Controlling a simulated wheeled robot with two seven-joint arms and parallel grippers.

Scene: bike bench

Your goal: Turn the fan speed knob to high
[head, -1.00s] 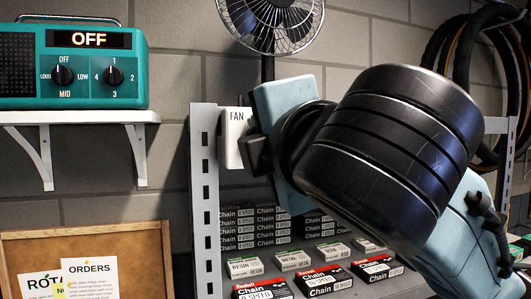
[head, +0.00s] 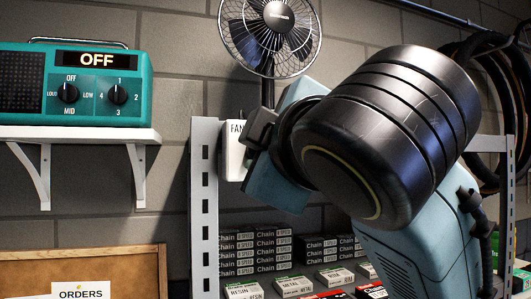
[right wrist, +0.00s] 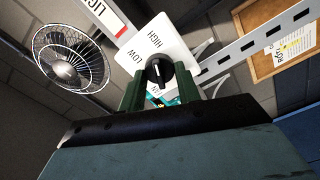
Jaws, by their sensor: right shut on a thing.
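The fan switch plate (head: 233,158) is white, marked FAN, and fixed by the metal shelf's left upright. My right gripper (head: 258,132) is at its right side, and its wrist hides the knob in the head view. In the right wrist view, the plate (right wrist: 163,42) appears upside down with LOW and HIGH legible. The black fan knob (right wrist: 158,72) sits between the green fingers of my right gripper (right wrist: 158,88), which is shut on it. My left gripper is not in view.
The fan (head: 270,38) stands above the shelf and also shows in the right wrist view (right wrist: 67,56). A teal radio (head: 75,85) reading OFF sits on a white wall shelf (head: 80,134). Boxed chains (head: 255,252) fill the metal rack below. Tyres hang at right.

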